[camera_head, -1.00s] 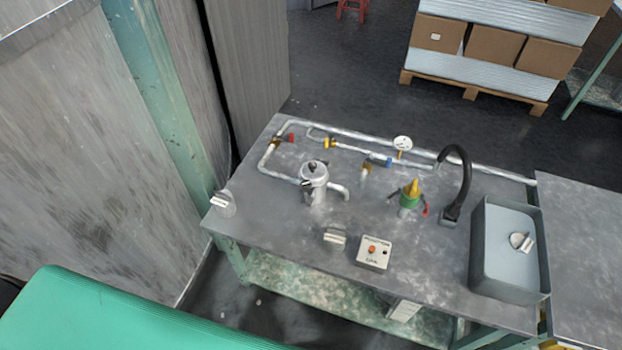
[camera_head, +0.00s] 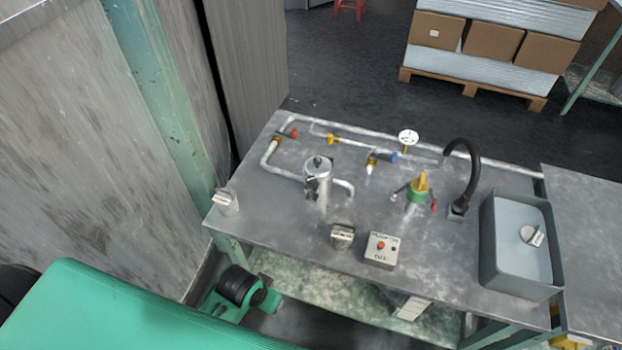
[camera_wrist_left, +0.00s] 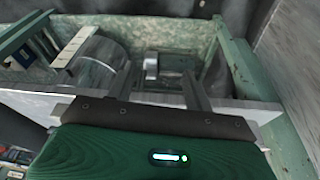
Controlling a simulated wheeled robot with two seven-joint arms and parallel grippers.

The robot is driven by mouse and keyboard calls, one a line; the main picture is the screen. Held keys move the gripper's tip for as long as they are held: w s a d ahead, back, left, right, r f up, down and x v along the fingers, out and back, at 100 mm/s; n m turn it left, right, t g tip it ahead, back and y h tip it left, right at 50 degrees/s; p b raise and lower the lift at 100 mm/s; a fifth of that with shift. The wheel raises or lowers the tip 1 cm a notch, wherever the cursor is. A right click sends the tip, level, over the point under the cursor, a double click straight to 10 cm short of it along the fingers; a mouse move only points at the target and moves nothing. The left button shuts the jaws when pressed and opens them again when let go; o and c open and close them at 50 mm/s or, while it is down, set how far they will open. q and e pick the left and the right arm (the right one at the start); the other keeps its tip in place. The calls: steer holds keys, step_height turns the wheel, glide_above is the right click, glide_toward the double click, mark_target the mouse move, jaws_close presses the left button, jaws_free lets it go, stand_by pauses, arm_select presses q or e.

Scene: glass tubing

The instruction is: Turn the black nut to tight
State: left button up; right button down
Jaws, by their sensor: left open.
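No black nut can be made out clearly in either view. The glass tubing (camera_head: 270,152) runs around the back and left of the grey table (camera_head: 400,290), with small coloured valves and a round white gauge (camera_head: 408,138). My left gripper (camera_wrist_left: 158,82) is open and empty in the left wrist view, facing blurred grey and metal shapes. My right gripper is in neither view.
A green device with a yellow top (camera_head: 418,188), a black curved hose (camera_head: 472,165), a small block (camera_head: 342,236) and a switch box (camera_head: 382,250) stand on the table. A grey bin (camera_head: 520,282) is at the right. A wall (camera_head: 80,150) rises at the left.

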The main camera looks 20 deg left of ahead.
arm_select(q)
steer(key=w+d+r+h, duration=0.1)
steer(key=w+d+r, duration=0.4)
steer(key=w+r, duration=0.2)
steer(key=n+g+y, duration=0.1)
steer(key=g+y, duration=0.1)
steer(key=g, duration=0.1)
glide_toward(311, 179)
step_height(311, 179, down, 9)
steer(key=shift+r, duration=0.1)
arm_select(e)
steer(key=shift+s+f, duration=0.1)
